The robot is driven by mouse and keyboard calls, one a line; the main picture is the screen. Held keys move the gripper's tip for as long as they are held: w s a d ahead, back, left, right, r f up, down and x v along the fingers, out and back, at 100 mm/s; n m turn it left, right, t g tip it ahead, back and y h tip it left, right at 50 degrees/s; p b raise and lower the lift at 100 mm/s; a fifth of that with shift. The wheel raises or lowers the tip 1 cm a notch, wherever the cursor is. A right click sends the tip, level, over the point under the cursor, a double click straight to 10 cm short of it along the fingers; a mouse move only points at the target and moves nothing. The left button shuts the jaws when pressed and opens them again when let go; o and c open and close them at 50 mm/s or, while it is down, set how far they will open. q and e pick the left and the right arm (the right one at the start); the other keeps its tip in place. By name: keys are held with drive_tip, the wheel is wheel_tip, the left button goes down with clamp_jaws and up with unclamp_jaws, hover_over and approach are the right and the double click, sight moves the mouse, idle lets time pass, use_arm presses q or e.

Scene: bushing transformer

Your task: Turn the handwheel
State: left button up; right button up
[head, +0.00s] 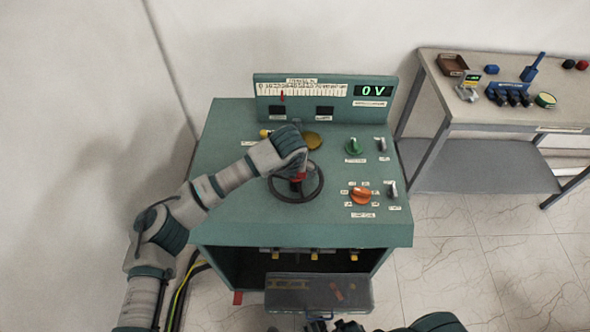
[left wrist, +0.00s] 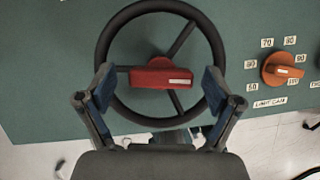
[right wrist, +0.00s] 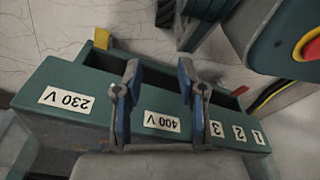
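The black handwheel (head: 297,190) lies on the sloped green top of the transformer console (head: 230,115). In the left wrist view the handwheel (left wrist: 112,38) shows its spokes and a red hub piece (left wrist: 160,75). My left gripper (head: 298,172) is over the wheel; in the left wrist view its fingers (left wrist: 160,88) are apart, one at each side of the red hub piece, with gaps between. My right gripper (right wrist: 155,82) is open and empty, above a green box with voltage labels in the right wrist view. The console display (head: 374,91) reads 0 V.
An orange knob (head: 361,196), a green knob (head: 354,147) and grey switches sit right of the wheel. A side table (head: 500,120) with tools stands at the right. A labelled box (head: 318,292) is at the console's front. Tiled floor at lower right is clear.

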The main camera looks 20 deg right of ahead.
use_arm(q)
drive_tip(key=shift+d+f, duration=0.1)
drive_tip(key=shift+f, duration=0.05)
drive_tip(key=shift+s, duration=0.15)
drive_tip(key=shift+r, duration=0.2)
drive_tip(key=v, duration=1.1)
drive_tip(key=shift+r, duration=0.25)
drive_tip(key=shift+f, duration=0.1)
